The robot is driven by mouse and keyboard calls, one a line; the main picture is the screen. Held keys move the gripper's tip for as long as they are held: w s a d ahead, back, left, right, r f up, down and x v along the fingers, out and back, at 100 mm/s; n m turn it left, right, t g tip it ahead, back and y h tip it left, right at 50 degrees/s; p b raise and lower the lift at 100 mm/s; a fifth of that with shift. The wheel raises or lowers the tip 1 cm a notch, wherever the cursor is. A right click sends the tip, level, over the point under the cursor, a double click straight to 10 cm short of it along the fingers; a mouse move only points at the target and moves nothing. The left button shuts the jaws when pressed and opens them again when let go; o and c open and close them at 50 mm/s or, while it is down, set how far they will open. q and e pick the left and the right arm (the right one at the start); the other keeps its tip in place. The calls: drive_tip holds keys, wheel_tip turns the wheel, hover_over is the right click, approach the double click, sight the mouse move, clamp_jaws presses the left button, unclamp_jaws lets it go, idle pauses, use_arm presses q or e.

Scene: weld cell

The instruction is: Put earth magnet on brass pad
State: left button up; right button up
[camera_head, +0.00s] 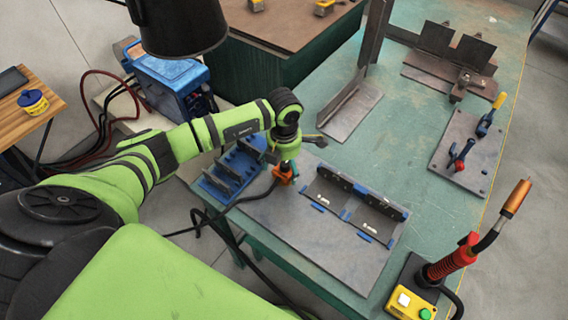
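The earth magnet appears to be the small orange block (284,174) with a black cable, at the left edge of the grey steel plate on the green table. My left gripper (286,160) points down directly over it, its fingers at the block's top. The fingers are small and partly hidden, so I cannot tell whether they are closed on it. I cannot make out a brass pad in this view. My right gripper is not in view.
A blue slotted rack (232,172) stands left of the magnet. A bracket fixture with blue clips (358,202) lies on the steel plate (322,245). A torch (470,250) and button box (411,303) are at the front right. Bare green tabletop (405,110) lies behind.

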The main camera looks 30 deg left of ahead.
use_arm(q)
drive_tip(key=shift+r, duration=0.25)
wheel_tip(320, 180, up, 12)
drive_tip(key=b, duration=0.2)
drive_tip(key=shift+f, duration=0.15)
idle(1.6)
